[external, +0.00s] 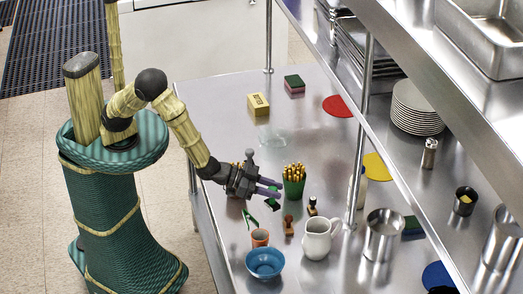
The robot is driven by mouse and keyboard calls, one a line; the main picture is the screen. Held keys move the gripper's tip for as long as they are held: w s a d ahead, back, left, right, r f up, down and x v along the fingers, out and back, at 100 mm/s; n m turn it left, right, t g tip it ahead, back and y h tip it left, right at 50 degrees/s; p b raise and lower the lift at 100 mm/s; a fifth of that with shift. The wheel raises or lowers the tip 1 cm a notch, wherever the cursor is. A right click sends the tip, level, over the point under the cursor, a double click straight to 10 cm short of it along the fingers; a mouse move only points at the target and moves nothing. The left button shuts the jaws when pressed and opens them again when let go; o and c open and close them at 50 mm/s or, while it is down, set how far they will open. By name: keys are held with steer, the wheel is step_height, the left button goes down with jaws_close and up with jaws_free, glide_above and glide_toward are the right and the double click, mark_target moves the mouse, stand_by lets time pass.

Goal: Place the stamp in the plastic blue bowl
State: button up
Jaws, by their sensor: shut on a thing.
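The blue bowl (265,263) stands upright near the front of the steel table, and no stamp shows in it. A small brown wooden piece that looks like a stamp (288,226) stands behind and right of the bowl. A similar piece with a dark top (312,207) stands farther right. My gripper (276,187) is above the table, behind the bowl and left of the green cup. Its purple fingers appear shut on a small green thing (273,203), which shows just below them. The fingers partly hide it, and its shape is unclear.
A green cup of yellow sticks (293,182) is close to my fingertips. An orange cup (260,238) and white pitcher (317,240) flank the wooden piece near the bowl. A shelf post (361,135) rises at right. The table's back left is mostly clear.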

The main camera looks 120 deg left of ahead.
steer(key=w+d+r+m+h+b, duration=0.1)
steer(key=w+d, duration=0.3)
steer(key=d, duration=0.5)
steer(key=w+d+r+m+t+h+b, duration=0.1)
steer(key=w+d+m+h+b, duration=0.1)
steer(key=d, duration=0.6)
steer(key=shift+w+d+m+h, duration=0.35)
steer(key=shift+w+m+h, duration=0.45)
steer(key=shift+h, duration=0.4)
steer(key=shift+f, duration=0.1)
glide_above(264, 263)
steer(key=w+d, duration=0.2)
step_height(264, 263, down, 6)
steer(key=shift+s, duration=0.15)
steer(key=shift+d+f, duration=0.1)
steer(key=shift+d, duration=0.05)
steer(key=shift+f+p, duration=0.4)
steer(key=shift+f, duration=1.45)
